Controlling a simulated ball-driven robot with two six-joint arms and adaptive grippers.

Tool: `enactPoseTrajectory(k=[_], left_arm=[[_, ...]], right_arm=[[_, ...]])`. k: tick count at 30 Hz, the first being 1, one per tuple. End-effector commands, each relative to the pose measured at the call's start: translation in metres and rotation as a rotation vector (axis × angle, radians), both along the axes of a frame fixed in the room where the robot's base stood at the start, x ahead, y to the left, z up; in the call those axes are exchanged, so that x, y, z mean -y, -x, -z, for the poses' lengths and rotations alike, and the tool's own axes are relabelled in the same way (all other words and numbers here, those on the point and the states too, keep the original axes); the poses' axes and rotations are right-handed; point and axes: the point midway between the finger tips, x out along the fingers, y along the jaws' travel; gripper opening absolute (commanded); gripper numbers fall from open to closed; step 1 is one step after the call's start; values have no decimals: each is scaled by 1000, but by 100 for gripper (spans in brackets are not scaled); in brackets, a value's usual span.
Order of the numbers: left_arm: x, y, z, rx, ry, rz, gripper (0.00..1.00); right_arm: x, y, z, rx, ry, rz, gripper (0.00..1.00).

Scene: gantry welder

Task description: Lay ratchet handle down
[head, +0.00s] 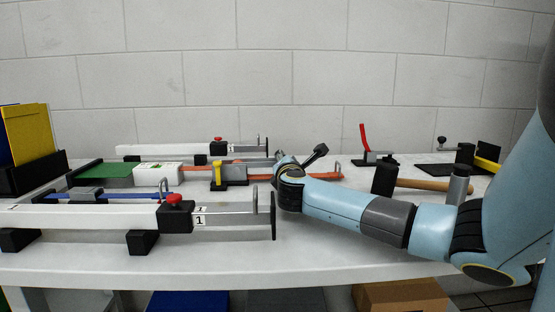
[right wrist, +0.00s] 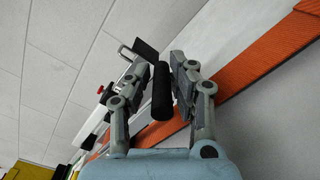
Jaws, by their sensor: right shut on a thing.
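My right gripper (head: 292,168) is low over the table, just beyond the end of the front rail. In the right wrist view its fingers (right wrist: 178,88) are shut on a black cylindrical grip (right wrist: 160,95), apparently the ratchet handle. In the head view a dark bar (head: 317,153) sticks up at a tilt beside the gripper, apparently the same handle. Its lower end and base are hidden behind my gripper. An orange strap (head: 325,175) lies on the table there and also shows in the right wrist view (right wrist: 235,95). My left gripper is not in view.
The front white rail (head: 100,215) with a red knob (head: 174,198) ends close left of my gripper. A yellow-topped block (head: 217,176) sits on the strap line. A wooden-handled hammer (head: 430,186) and red-levered clamp (head: 365,143) lie right.

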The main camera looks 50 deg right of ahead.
Motion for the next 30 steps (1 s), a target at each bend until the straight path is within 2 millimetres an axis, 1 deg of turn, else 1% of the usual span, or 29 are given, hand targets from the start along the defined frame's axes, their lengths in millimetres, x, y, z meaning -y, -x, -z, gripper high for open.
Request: enactPoseTrajectory(k=[1,7,16,17,21,30], left_arm=[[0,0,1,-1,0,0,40],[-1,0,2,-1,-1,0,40],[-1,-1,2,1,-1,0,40],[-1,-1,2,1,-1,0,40],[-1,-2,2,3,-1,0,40],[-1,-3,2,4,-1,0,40]], right_arm=[[3,3,9,-16,-1,6,0],[7,3,12,-17,-4,4,0],[6,3,14,-17,-8,5,0],[6,3,14,-18,-8,4,23],[6,3,14,-17,-9,3,40],[6,1,10,-10,-6,1,40]])
